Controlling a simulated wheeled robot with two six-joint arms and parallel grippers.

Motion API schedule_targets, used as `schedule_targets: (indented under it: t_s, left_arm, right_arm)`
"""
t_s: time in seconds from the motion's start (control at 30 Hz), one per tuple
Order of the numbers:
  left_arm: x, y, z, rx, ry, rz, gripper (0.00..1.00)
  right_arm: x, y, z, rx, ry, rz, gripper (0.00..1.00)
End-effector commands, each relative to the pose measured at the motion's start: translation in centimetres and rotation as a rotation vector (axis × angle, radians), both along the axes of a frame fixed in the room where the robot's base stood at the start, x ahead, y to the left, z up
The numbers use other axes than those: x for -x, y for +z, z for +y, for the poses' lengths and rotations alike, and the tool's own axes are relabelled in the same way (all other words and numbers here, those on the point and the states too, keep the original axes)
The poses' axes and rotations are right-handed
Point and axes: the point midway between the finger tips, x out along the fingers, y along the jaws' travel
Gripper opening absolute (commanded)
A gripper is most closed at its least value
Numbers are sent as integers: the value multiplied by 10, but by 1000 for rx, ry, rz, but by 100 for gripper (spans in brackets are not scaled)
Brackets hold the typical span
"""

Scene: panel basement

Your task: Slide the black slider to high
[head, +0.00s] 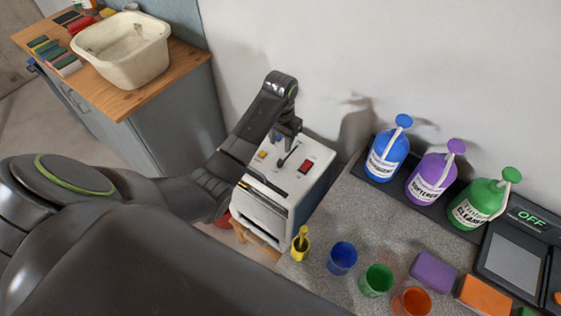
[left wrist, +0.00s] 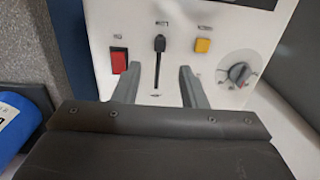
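A white box-shaped device (head: 262,215) has a control panel on top. The black slider (left wrist: 160,43) sits at the upper end of its dark straight slot in the left wrist view; in the head view it is at the near end of the slot (head: 288,154). The labels are too small to read. My left gripper (left wrist: 158,82) is open, its two grey fingers apart on either side of the slot, with nothing between them but the slot. In the head view the gripper (head: 287,132) is over the panel's far side. My right gripper is not in view.
A red switch (left wrist: 119,61), a yellow button (left wrist: 203,45) and a grey knob (left wrist: 239,74) share the panel. A grey counter (head: 340,215) on the right holds bottles, cups and sponges. A white basin (head: 150,62) stands on the wooden-topped cabinet at left. A wall is behind.

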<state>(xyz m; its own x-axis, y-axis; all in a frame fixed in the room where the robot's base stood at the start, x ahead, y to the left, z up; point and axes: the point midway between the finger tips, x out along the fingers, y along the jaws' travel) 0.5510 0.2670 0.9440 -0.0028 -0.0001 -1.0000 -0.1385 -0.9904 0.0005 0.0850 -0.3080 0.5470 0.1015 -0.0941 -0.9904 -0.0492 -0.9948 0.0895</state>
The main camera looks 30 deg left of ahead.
Motion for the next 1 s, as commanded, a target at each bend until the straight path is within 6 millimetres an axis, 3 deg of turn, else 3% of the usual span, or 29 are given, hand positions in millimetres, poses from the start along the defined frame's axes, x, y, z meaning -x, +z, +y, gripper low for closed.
schedule_targets:
  t_s: [0.2,0.4,0.6,0.9,1.0]
  left_arm:
    - [1,-46,0,0,0,4,38]
    - [0,-76,0,0,0,1,38]
    - [0,-89,0,-1,-1,-1,38]
    - [0,-91,0,-1,-1,-2,38]
    - [0,-91,0,-1,-1,-2,28]
  right_arm:
    - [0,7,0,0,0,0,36]
    - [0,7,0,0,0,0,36]
    - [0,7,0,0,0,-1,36]
    - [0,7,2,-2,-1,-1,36]
    - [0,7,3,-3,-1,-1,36]
